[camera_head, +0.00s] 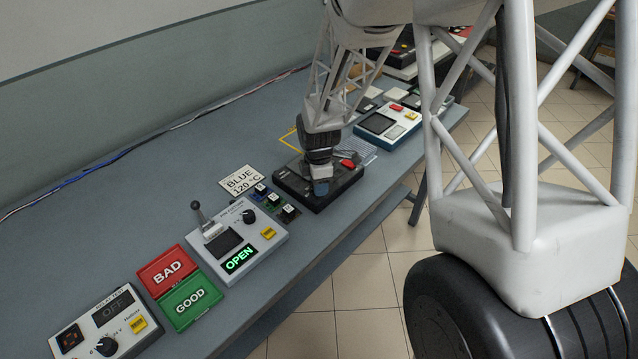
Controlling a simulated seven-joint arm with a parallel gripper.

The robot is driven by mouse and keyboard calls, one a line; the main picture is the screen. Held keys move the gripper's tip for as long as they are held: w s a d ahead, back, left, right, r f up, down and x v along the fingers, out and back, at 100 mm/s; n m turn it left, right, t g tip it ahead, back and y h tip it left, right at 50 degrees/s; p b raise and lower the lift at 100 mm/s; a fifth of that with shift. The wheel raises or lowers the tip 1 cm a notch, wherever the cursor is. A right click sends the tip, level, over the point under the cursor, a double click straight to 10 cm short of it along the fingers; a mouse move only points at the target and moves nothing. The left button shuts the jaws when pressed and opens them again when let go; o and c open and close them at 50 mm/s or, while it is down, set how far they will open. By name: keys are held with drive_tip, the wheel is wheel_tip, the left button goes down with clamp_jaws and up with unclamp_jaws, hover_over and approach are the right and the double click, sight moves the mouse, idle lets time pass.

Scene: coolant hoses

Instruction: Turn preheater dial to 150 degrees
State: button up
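The box with a dark OFF display (85,327) at the lower left has a dial (106,347). I cannot tell surely which is the preheater, and the dial settings are too small to read. My gripper (321,186) points down over a dark box with a red button (318,199), away from both dials. A small blue piece shows at its tip; whether it is held is unclear.
A card reading BLUE 120 °C (241,180) lies beside small coloured blocks (270,198). Red BAD (167,270) and green GOOD (190,301) panels lie between the two dial boxes. Another box with a screen (379,124) stands farther right. Bare table runs along the wall.

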drive_tip(key=c, duration=0.5)
drive_tip(key=shift+m, duration=0.5)
drive_tip(key=m, duration=0.5)
drive_tip(key=shift+m, duration=0.3)
drive_tip(key=m, duration=0.6)
drive_tip(key=shift+y, duration=0.3)
drive_tip(key=m, duration=0.3)
drive_tip(key=shift+m, duration=0.4)
drive_tip(key=m, duration=0.3)
drive_tip(key=shift+s+m+t, duration=0.1)
drive_tip(key=shift+m+t, duration=0.2)
drive_tip(key=shift+m, duration=0.1)
drive_tip(key=m, duration=0.6)
drive_tip(key=shift+m, duration=0.3)
